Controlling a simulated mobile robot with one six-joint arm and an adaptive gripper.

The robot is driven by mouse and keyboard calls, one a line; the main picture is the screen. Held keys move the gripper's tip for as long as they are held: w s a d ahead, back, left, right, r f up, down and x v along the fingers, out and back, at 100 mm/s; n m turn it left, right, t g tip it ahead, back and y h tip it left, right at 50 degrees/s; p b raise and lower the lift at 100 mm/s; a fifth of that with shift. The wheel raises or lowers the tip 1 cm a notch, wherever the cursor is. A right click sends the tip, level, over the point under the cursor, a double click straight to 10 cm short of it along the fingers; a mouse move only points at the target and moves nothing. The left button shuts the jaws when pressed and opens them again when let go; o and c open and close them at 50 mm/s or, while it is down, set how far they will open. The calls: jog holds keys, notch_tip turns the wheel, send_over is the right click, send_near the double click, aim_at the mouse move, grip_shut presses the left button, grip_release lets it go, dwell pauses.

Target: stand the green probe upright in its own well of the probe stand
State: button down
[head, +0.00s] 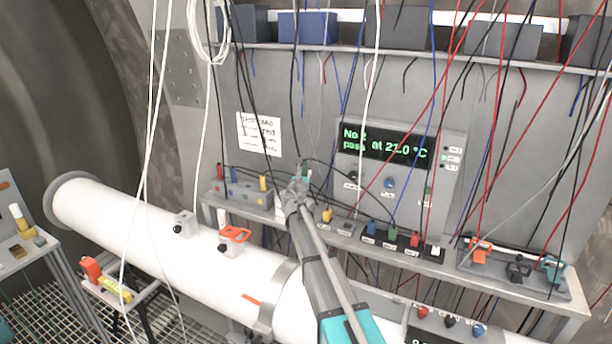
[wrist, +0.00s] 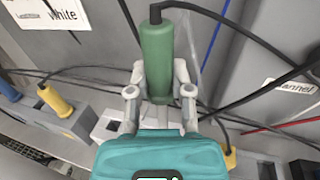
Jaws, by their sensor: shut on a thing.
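My gripper (wrist: 160,100) is shut on the green probe (wrist: 157,60). The probe looks close to upright between the fingers, with a black cable leaving its top. Its lower end is hidden behind my gripper. In the head view my gripper (head: 298,190) is over the shelf, just right of a grey-blue block (head: 243,196) holding red, blue and yellow probes; this looks like the probe stand. The yellow probe (wrist: 55,100) in that block (wrist: 70,122) shows at left in the wrist view. I cannot make out an empty well, nor whether the green probe touches anything.
Right of my gripper on the shelf (head: 445,268) are a yellow-topped block (head: 327,214) and a black strip with coloured plugs (head: 390,240). A display panel (head: 388,146) stands behind. Loose cables hang in front. A white pipe (head: 150,230) runs below the shelf.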

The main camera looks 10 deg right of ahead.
aim_at(306, 162)
jog(key=shift+r, duration=0.1)
jog(key=r+p, duration=0.4)
jog(key=shift+d+r, duration=0.15)
jog(key=shift+d, duration=0.1)
dwell(0.5)
